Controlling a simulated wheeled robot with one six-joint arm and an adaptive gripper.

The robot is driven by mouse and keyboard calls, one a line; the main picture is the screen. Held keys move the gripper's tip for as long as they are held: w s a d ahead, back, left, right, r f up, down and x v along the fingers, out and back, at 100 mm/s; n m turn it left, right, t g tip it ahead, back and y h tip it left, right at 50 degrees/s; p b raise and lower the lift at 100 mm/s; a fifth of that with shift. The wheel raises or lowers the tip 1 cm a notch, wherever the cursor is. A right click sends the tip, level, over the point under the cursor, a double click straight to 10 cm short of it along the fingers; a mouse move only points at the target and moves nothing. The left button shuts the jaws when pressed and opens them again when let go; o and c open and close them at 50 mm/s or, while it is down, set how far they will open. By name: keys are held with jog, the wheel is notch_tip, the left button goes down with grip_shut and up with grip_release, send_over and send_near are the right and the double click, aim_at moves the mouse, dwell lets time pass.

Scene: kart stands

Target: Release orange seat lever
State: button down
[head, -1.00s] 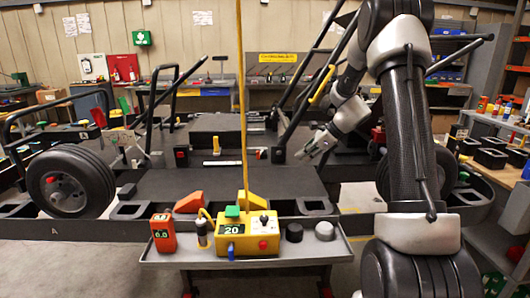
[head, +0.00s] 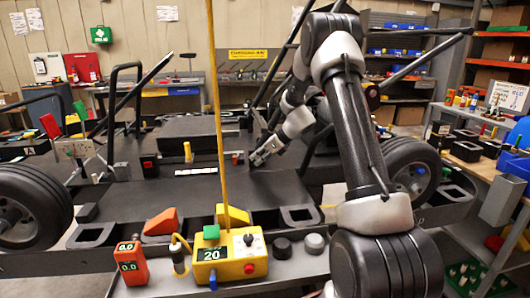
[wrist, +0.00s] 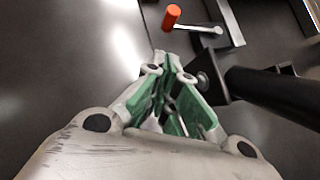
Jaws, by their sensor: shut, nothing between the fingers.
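The orange lever (wrist: 172,14) shows at the top of the wrist view. It has an orange knob on a short metal rod that lies by a dark bracket on the dark surface. My gripper (wrist: 167,74) is shut and empty. The lever lies beyond its fingertips, with a visible gap. In the head view my gripper (head: 257,158) hangs over the rear part of the kart's flat deck (head: 190,190), just right of the foot of a slanted black bar. The lever is too small there to tell apart surely.
A thick black bar (wrist: 275,92) stands close on the right in the wrist view. In the head view, a front tray carries a yellow control box (head: 222,262) and a red meter (head: 132,265).

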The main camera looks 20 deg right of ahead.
jog(key=w+a, duration=0.1)
jog(key=w+a+f, duration=0.1)
jog(key=a, duration=0.1)
jog(key=shift+w+f, duration=0.15)
jog(key=shift+w, duration=0.15)
jog(key=shift+w+a, duration=0.45)
jog(key=shift+a, duration=0.1)
jog(key=shift+w+a+m+t+h, duration=0.15)
jog(key=shift+a+m+t+h, duration=0.45)
jog(key=shift+a+m, duration=0.55)
jog(key=shift+w+a, duration=0.2)
jog(key=shift+a, duration=0.2)
